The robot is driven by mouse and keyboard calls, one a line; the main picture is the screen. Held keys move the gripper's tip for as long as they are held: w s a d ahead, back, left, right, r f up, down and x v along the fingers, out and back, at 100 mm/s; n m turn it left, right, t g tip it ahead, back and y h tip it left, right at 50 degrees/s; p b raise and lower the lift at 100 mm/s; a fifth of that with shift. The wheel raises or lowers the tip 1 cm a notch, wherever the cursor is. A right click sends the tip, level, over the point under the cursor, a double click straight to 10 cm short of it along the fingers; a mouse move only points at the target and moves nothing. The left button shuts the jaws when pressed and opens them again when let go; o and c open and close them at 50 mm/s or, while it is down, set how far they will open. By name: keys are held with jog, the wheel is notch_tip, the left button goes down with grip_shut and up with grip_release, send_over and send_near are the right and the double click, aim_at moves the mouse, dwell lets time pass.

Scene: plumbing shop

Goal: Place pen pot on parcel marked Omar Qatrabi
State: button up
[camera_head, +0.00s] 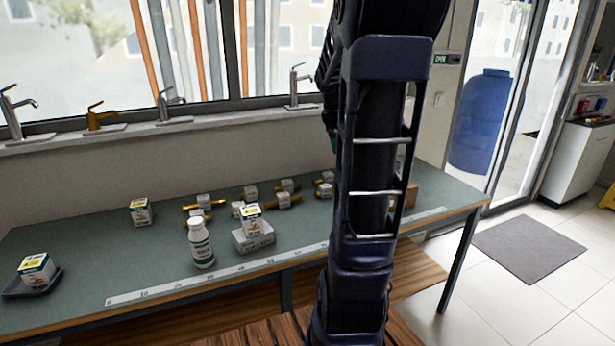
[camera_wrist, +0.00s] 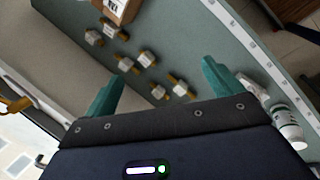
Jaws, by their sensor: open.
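A brown cardboard parcel (camera_head: 411,195) stands at the right end of the bench, mostly hidden behind my arm. In the wrist view a brown parcel (camera_wrist: 119,8) is cut off by the top edge; it bears a pale label with dark print too small to read, so I cannot confirm the name. I cannot make out a pen pot in either view; my arm hides part of the bench. My gripper (camera_wrist: 163,69) is open and empty, its two teal fingers spread above the bench, apart from the parcel. In the head view it is mostly behind my arm.
Several brass fittings with pale blocks (camera_head: 283,200) lie mid-bench. A white bottle (camera_head: 201,243), a small box on a grey box (camera_head: 253,239), another small box (camera_head: 141,212) and a boxed item in a dark tray (camera_head: 33,285) stand leftward. A ruler strip (camera_head: 180,285) lines the front edge.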

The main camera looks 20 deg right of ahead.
jog(key=s+a+f+m+t+y, duration=0.1)
jog(key=s+a+m, duration=0.8)
jog(key=s+a, duration=1.1)
jog(key=shift+s+a+f+m+t+y, duration=0.15)
jog(key=shift+s+f+m+t+y, duration=0.35)
jog(key=shift+y, duration=0.6)
